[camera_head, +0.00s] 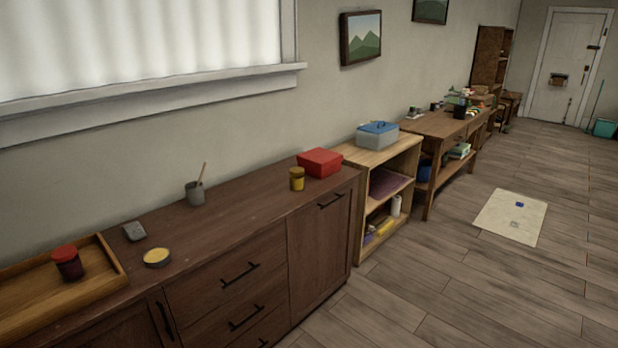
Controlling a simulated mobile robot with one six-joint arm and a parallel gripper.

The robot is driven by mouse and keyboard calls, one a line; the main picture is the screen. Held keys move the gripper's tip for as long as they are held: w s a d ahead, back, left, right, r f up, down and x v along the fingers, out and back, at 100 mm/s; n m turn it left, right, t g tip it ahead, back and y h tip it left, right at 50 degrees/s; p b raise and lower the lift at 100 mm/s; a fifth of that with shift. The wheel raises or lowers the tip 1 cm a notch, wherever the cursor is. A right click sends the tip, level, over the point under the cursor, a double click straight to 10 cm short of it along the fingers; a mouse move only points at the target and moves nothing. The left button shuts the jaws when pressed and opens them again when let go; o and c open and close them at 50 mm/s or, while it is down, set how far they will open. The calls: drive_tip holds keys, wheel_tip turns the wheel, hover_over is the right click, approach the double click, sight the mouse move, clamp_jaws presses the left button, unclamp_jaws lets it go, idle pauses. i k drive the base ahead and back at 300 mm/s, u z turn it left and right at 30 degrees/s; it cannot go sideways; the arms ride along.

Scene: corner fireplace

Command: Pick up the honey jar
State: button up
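A small yellow-amber jar (297,179), which looks like the honey jar, stands upright on the dark wooden cabinet (240,223) near its right end. It is just in front of a red box (320,162). A second jar, dark red with a red lid (67,262), stands in a wooden tray at the cabinet's left end. My gripper is not in view.
A grey cup with a stick (195,193), a grey block (134,231) and a low yellow-topped tin (157,257) share the cabinet top. A light wood shelf (350,154) and a wooden table (428,124) stand beyond. The floor (420,290) in front is mostly clear, with a pale mat (500,225).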

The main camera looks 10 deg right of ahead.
sight(296, 183)
drive_tip(key=u, duration=0.1)
drive_tip(key=i, duration=0.6)
drive_tip(key=z, duration=1.55)
drive_tip(key=k, duration=0.15)
drive_tip(key=u, duration=3.25)
drive_tip(key=k, duration=0.2)
drive_tip(key=u, duration=1.7)
